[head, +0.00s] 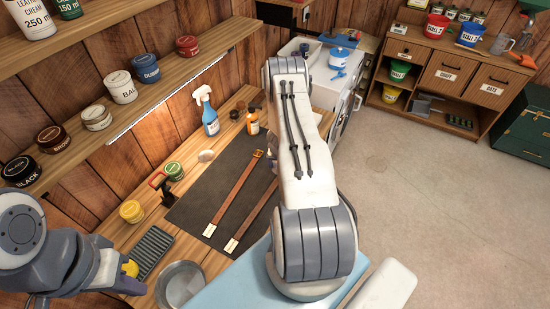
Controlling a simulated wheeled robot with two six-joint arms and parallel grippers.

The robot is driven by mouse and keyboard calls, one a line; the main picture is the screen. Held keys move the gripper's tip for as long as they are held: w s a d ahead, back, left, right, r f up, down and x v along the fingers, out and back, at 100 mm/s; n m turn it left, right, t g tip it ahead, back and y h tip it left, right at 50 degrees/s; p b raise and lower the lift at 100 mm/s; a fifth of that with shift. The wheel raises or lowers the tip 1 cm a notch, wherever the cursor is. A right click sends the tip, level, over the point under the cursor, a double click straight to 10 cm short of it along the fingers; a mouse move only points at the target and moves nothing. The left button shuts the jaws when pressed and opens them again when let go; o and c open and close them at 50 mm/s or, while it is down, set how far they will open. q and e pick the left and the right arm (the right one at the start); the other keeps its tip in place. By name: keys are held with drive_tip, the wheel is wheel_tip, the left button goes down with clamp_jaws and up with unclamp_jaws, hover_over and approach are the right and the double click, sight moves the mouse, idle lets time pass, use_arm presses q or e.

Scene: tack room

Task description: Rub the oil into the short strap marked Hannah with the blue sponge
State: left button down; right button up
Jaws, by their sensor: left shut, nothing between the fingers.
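Two brown leather straps lie side by side on a dark mat (195,205) on the wooden bench, the left strap (236,190) and the right strap (254,214). Each has a pale tag at its near end; the writing is too small to read. The right strap is partly covered by my right arm, so I cannot compare their lengths. I cannot make out a blue sponge. My left gripper (132,286) is shut and empty at the near left of the bench, beside a yellow object (130,268). My right gripper does not show.
A dark ridged rack (153,250) and a metal bowl (181,284) are near my left gripper. A yellow tin (131,211), green tin (174,170), blue spray bottle (209,115) and amber bottle (253,123) stand around the mat. Shelves with jars (120,87) overhang the bench.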

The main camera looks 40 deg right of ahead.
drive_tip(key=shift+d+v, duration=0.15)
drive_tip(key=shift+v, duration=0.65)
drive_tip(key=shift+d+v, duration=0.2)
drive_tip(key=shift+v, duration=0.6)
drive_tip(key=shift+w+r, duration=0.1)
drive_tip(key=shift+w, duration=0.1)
